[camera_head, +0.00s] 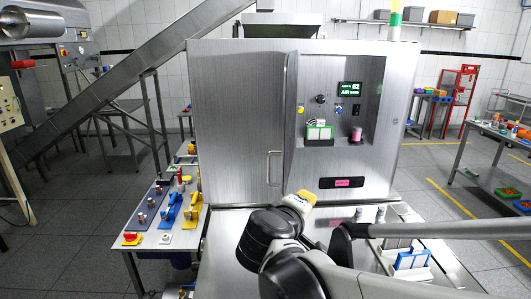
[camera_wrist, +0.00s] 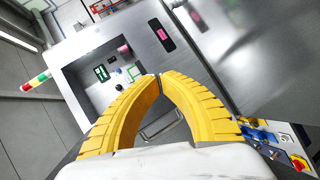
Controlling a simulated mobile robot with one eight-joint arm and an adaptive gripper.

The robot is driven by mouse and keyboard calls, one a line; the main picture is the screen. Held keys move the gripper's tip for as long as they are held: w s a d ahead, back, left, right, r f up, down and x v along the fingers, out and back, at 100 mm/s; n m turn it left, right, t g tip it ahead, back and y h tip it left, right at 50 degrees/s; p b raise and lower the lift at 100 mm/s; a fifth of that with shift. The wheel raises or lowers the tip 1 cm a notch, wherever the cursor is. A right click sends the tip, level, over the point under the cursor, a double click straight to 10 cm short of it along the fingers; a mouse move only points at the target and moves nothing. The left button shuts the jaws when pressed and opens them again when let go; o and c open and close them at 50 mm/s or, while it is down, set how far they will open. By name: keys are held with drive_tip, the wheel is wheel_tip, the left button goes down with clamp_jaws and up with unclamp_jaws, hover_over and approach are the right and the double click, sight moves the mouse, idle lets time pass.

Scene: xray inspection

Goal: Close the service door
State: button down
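The service door (camera_head: 235,130) is a tall brushed-steel panel on the left of the cabinet front in the head view. Its right edge stands out beside the recess, so it looks ajar; the exact angle is unclear. A vertical bar handle (camera_head: 275,168) sits low near that edge. My gripper (camera_head: 303,197), with yellow fingers, is in front of the cabinet, right of and below the handle, seemingly apart from it. In the wrist view my gripper (camera_wrist: 160,75) has its curved fingertips together with nothing visible clamped. The handle (camera_wrist: 162,130) shows through the gap between the fingers.
The recess (camera_head: 345,100) holds a green display (camera_head: 349,88), knobs and small items. A pink-marked slot (camera_head: 342,182) lies below. A side table (camera_head: 150,215) with blue and yellow fixtures stands left. The steel worktop (camera_head: 225,250) lies under my arm. A blue-framed item (camera_head: 411,260) sits at right.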

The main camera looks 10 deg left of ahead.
drive_tip(key=s+a+r+n+t+y+p, duration=0.1)
drive_tip(key=a+r+n+t, duration=0.15)
drive_tip(key=a, duration=0.65)
drive_tip(key=a+r+n+t+y+p, duration=0.1)
drive_tip(key=a+r+n+t+y, duration=0.15)
drive_tip(key=a, duration=0.75)
drive_tip(key=w+d+b, duration=0.1)
drive_tip(key=w+d, duration=0.3)
drive_tip(key=w, duration=0.6)
drive_tip(key=shift+w+d+f+h, duration=0.15)
drive_tip(key=shift+w+d+h, duration=0.2)
drive_tip(key=shift+w, duration=0.05)
drive_tip(key=shift+d, duration=0.2)
